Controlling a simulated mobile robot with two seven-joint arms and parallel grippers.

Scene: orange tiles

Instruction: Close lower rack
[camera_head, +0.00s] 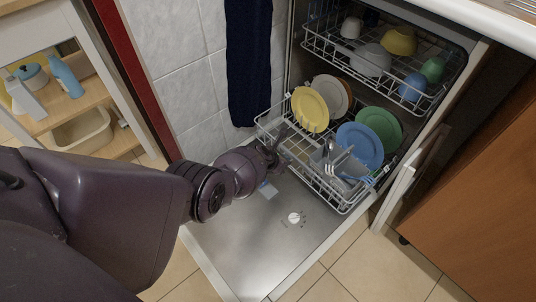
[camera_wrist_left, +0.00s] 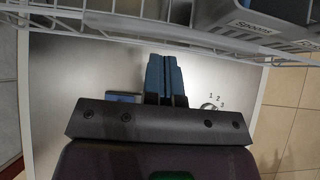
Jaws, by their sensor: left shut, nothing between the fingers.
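The lower rack (camera_head: 345,207) is a white wire basket, pulled partly out over the dishwasher's lowered door (camera_head: 290,240). It holds a yellow plate (camera_head: 309,110), a blue plate (camera_head: 359,146), a green plate (camera_head: 380,127) and a cutlery basket. My left gripper (camera_head: 277,146) is at the rack's front left side. In the left wrist view its blue fingers (camera_wrist_left: 165,75) are together and empty, with the rack's front wires (camera_wrist_left: 130,22) just ahead of them. I cannot tell whether they touch. My right gripper is in neither view.
The upper rack (camera_head: 350,60) holds bowls and cups inside the dishwasher. A dark towel (camera_head: 249,60) hangs on the tiled wall to the left. A wooden cabinet (camera_head: 480,180) stands at the right. An open shelf (camera_head: 90,100) is at the left.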

